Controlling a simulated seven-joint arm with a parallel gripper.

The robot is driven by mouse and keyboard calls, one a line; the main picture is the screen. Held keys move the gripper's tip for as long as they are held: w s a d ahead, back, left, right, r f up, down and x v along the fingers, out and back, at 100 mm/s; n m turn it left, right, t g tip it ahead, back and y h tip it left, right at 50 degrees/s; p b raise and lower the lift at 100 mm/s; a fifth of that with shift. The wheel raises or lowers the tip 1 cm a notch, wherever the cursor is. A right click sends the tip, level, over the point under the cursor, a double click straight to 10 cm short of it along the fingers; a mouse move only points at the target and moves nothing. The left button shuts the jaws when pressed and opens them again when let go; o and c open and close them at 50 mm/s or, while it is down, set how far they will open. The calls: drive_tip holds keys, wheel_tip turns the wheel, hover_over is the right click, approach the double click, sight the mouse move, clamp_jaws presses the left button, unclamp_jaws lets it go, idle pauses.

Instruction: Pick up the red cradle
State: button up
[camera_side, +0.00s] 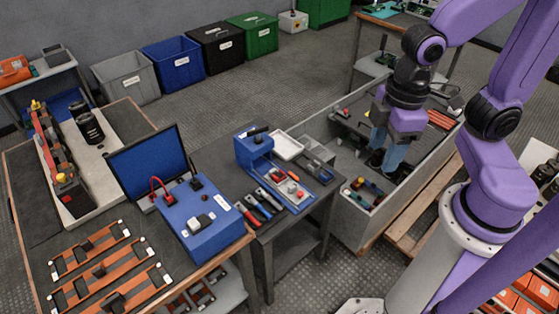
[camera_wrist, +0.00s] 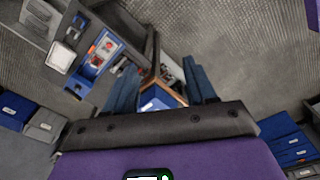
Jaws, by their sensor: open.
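No part is clearly identifiable as the red cradle. Orange-brown bar-shaped holders (camera_side: 92,248) with black clamps and white ends lie on the left table. A dark, red-ended assembly (camera_side: 73,192) stands behind them on a pale base. Reddish bars (camera_side: 441,119) lie in the far right of the large grey bin. My gripper (camera_side: 386,168) points down over this bin with its blue fingers, far right of the left table. In the wrist view the two fingers (camera_wrist: 164,97) stand apart with nothing held between them. Parts directly under the fingers are partly hidden.
A blue fixture (camera_side: 255,147) and hand tools are on the middle table. The grey bin's walls (camera_side: 352,222) surround my fingers. Blue, black and green boxes line the back; open floor lies before them.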

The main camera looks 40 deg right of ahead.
drive_tip(key=w+a+f+m, duration=0.2)
drive_tip(key=w+f, duration=0.1)
drive_tip(key=w, duration=0.3)
drive_tip(key=w+a+f+m, duration=0.2)
drive_tip(key=w, duration=0.5)
drive_tip(key=m+t, duration=0.2)
drive_tip(key=m, duration=0.5)
hover_over(279, 176)
wheel_tip(279, 176, down, 24)
drive_tip(key=f, duration=0.1)
drive_tip(key=shift+s+f, duration=0.15)
drive_tip(key=shift+f, duration=3.9)
drive_tip(key=c, duration=0.7)
drive_tip(key=shift+c, duration=0.2)
